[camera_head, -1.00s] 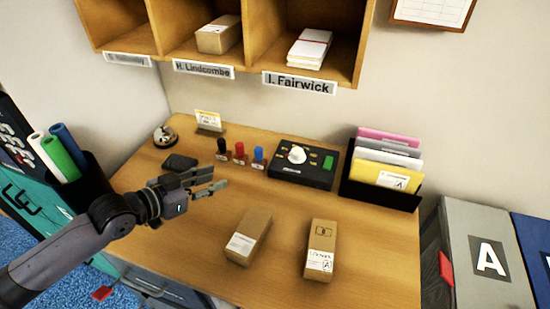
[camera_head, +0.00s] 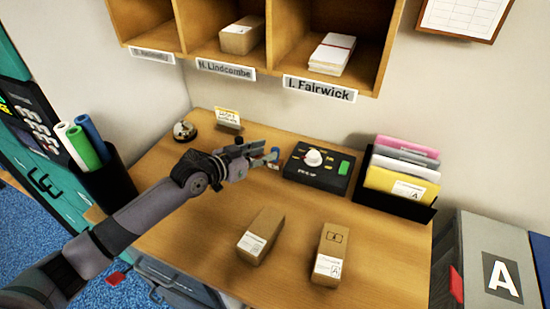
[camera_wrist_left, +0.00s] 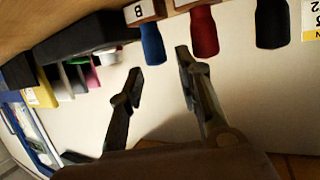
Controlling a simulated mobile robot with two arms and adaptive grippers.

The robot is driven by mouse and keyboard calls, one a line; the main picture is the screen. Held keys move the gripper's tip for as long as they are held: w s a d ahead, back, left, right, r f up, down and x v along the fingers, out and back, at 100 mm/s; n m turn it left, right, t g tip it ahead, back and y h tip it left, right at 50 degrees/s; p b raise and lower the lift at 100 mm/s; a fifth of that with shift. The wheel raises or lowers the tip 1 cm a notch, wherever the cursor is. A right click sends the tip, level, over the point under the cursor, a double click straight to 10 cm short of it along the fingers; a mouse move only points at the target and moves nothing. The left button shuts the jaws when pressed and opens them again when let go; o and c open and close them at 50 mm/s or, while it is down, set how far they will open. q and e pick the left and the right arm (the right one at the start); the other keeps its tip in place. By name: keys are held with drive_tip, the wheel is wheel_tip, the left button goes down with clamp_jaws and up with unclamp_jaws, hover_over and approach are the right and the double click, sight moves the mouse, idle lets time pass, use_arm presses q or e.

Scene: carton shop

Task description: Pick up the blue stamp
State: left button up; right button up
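The blue stamp (camera_head: 274,155) stands on the desk just beyond my left gripper's fingertips, partly covered by them in the head view. In the left wrist view, tilted by the camera, the blue stamp's handle (camera_wrist_left: 152,42) shows just ahead of the gap between the fingers. My left gripper (camera_head: 262,155) is open and empty; its two spread fingers also show in the left wrist view (camera_wrist_left: 160,65). The red stamp (camera_wrist_left: 204,32) and black stamp (camera_wrist_left: 272,22) stand in a row beside the blue one. My right gripper is not in view.
A file holder (camera_head: 392,205) stands farther right. Two cartons, left (camera_head: 261,237) and right (camera_head: 330,254), lie in front. A bell (camera_head: 184,131) stands back left. Cubbyholes (camera_head: 280,40) hang above.

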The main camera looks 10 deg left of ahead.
sight(275, 148)
use_arm(q)
drive_tip(key=x, duration=0.3)
drive_tip(key=p+x, duration=0.1)
drive_tip(key=x, duration=0.1)
drive_tip(key=shift+s+d+f, duration=0.15)
drive_tip(key=shift+f, duration=0.1)
drive_tip(key=shift+s, duration=0.1)
clamp_jaws()
